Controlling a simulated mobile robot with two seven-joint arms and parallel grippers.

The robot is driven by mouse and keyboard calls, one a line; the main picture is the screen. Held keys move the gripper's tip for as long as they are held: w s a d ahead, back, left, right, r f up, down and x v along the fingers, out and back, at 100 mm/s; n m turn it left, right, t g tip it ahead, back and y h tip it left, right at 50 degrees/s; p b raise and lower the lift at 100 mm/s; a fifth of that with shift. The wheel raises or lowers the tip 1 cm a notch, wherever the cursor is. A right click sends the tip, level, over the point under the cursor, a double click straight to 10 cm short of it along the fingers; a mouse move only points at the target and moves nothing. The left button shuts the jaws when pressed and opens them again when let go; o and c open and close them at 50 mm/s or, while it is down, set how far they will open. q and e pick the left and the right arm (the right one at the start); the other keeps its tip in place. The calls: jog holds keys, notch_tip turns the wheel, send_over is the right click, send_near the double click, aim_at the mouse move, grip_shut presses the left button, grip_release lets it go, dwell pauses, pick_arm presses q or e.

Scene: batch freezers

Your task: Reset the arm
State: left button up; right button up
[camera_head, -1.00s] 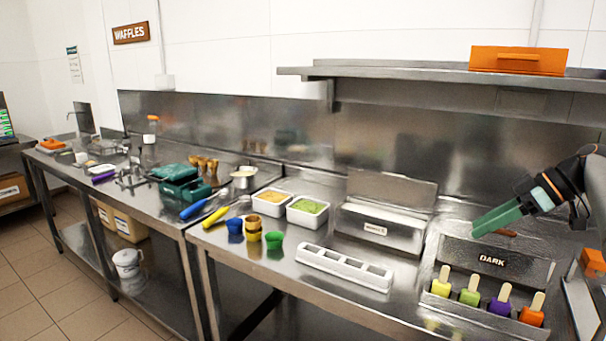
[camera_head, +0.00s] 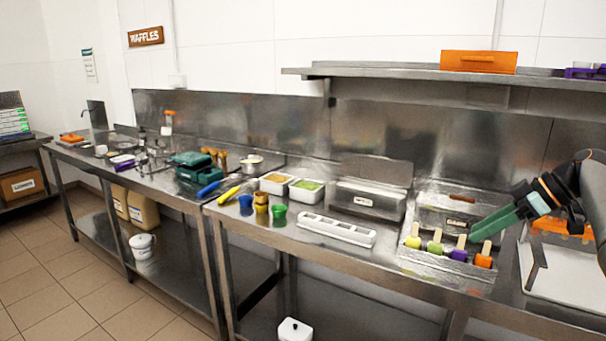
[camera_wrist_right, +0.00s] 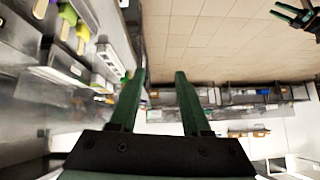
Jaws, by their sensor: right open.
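My right gripper (camera_head: 480,228) comes in from the right in the head view, with green fingers just above the popsicle box (camera_head: 440,272) at the right of the counter. In the right wrist view its two green fingers (camera_wrist_right: 156,85) are apart, with nothing between them. The floor and a distant counter show beyond them. In the head view my left gripper does not show. A dark gripper-like part (camera_wrist_right: 300,15) is at the top right of the right wrist view; I cannot tell clearly what it is.
The steel counter (camera_head: 290,240) holds a white mould tray (camera_head: 338,230), coloured cups (camera_head: 262,208), two tubs (camera_head: 306,190) and a lidded steel box (camera_head: 366,203). Several popsicles (camera_head: 458,248) stand in the right box. A shelf (camera_head: 400,72) with an orange box (camera_head: 479,61) hangs above. The tiled floor (camera_head: 90,290) is open.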

notch_tip(320, 180, down, 12)
jog(key=w+m+h, duration=0.2)
jog(key=w+h, duration=0.1)
jog(key=s+a+f+m+h, duration=0.1)
jog(key=s+f, duration=0.2)
jog(key=f, duration=0.6)
jog(key=s+a+f+m+t+h, duration=0.1)
jog(key=s+f+h, duration=0.1)
jog(key=f, duration=0.7)
jog(key=s+f+m+h, duration=0.1)
jog(key=s+f, duration=0.2)
jog(key=f, duration=0.6)
jog(key=s+a+f+m+t, duration=0.1)
jog(key=s+a+f, duration=0.35)
jog(key=s, duration=0.25)
jog(key=s+a+f+t, duration=0.1)
jog(key=s+a+f, duration=0.35)
jog(key=s, duration=0.25)
jog(key=s+a+r+m+t, duration=0.1)
jog(key=s+a+r, duration=0.1)
jog(key=s+a, duration=0.2)
jog(key=s+a+r+m+t+y, duration=0.1)
jog(key=s+a+r, duration=0.2)
jog(key=s, duration=0.7)
jog(key=shift+s+a+m+y, duration=0.3)
jog(key=shift+a+m, duration=0.1)
jog(key=shift+a, duration=0.4)
